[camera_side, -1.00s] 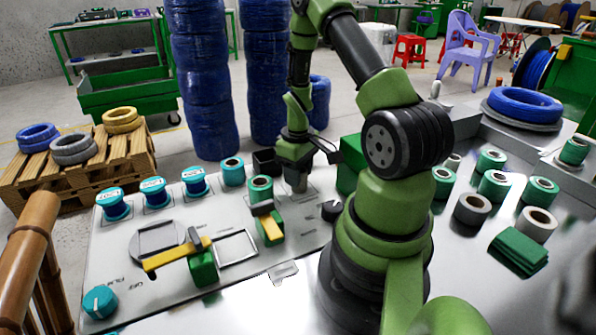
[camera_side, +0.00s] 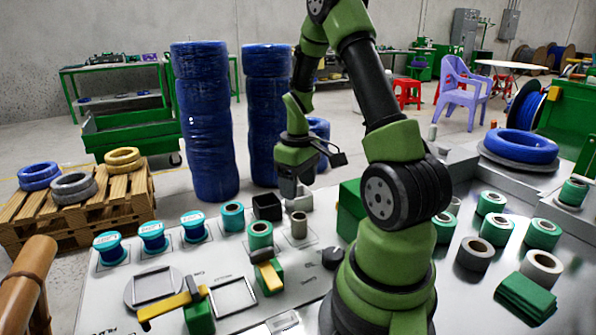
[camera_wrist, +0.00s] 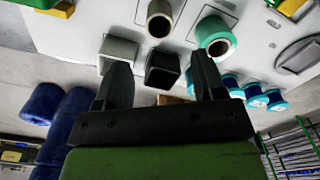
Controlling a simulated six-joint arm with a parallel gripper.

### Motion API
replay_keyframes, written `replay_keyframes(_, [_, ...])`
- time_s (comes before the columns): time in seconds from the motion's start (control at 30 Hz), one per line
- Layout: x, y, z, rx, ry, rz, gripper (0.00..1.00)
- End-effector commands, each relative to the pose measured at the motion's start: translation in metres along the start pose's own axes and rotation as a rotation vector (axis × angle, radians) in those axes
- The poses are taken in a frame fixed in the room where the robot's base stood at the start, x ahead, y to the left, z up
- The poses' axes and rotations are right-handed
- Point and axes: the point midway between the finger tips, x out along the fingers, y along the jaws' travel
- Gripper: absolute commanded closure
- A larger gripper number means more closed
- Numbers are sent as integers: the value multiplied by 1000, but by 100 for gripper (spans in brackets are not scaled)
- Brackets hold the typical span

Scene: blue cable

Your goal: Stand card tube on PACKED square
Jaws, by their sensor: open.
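The card tube (camera_side: 298,225), a plain grey-tan hollow tube, stands upright on a marked square (camera_side: 311,240) on the bench panel. In the wrist view the tube (camera_wrist: 160,18) shows its open end, inside a thin square outline (camera_wrist: 181,27). I cannot read a PACKED label in either view. My gripper (camera_side: 289,192) is open and empty, above and behind the tube and apart from it. In the wrist view its two fingers (camera_wrist: 162,62) are spread, with nothing held between them.
A black open box (camera_side: 267,207) and a grey box (camera_wrist: 118,50) stand close to the tube. A green roll (camera_side: 260,235) stands to its left, beside a yellow-handled green block (camera_side: 269,275). A dark knob (camera_side: 332,258) is at its right. Blue spools (camera_side: 153,236) line the back left.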

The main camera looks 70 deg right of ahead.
Motion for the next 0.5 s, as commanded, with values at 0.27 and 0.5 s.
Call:
replay_keyframes(0.27, [-34, -3, -2, -2, 10, 5, 36])
replay_keyframes(0.5, [-98, -67, -7, 21, 168, 18, 36])
